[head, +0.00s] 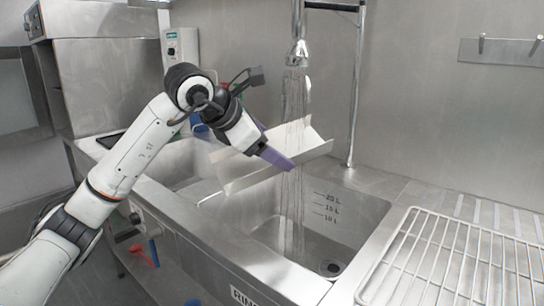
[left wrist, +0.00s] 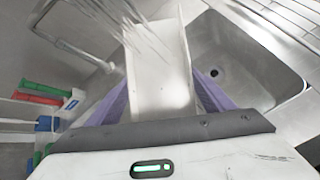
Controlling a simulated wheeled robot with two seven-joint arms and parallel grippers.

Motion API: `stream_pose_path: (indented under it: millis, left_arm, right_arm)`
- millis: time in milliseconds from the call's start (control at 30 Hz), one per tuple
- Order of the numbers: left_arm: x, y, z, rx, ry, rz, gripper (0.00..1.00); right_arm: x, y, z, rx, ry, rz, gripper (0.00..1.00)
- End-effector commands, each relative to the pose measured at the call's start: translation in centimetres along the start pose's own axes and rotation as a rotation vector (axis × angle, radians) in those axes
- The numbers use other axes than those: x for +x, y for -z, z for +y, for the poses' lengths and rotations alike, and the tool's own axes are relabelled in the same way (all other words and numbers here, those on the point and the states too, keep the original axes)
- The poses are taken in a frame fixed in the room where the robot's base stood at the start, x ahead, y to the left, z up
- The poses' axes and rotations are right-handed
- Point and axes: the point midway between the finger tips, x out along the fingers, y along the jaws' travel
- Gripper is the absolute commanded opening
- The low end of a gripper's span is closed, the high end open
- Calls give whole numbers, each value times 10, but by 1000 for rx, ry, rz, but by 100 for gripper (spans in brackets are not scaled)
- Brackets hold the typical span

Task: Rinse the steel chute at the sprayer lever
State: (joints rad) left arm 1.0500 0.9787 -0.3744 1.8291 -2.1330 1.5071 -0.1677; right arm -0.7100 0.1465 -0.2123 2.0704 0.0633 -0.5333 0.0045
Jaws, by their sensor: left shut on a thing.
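The steel chute (head: 240,180) is a bent light-grey metal trough, held tilted above the sink. My left gripper (head: 272,152) is shut on it with its purple fingers. In the left wrist view the chute (left wrist: 160,75) lies between the two purple fingers and reaches away from my gripper. The sprayer head (head: 298,53) hangs above the chute, and water streams down from it over the chute and into the basin. I cannot make out the sprayer lever clearly. My right gripper does not show.
The sink basin (head: 345,225) below has level marks on its wall and a drain. A wire rack (head: 455,265) lies on the right counter. A vertical pipe (head: 355,90) stands behind the chute. Red, green and blue items (left wrist: 40,100) show at left in the wrist view.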

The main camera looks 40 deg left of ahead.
Motion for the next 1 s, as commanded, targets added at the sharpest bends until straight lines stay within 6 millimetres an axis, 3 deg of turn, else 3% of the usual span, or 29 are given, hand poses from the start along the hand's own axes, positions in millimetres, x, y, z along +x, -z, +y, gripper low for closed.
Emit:
stream_pose_path:
  millis: [267, 1000]
  left_arm:
    - [-4, 1, -2, 1, -2, -5, 41]
    - [-47, 20, -35, 1, -2, -5, 41]
  right_arm:
    - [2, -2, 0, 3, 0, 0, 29]
    - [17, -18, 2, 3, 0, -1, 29]
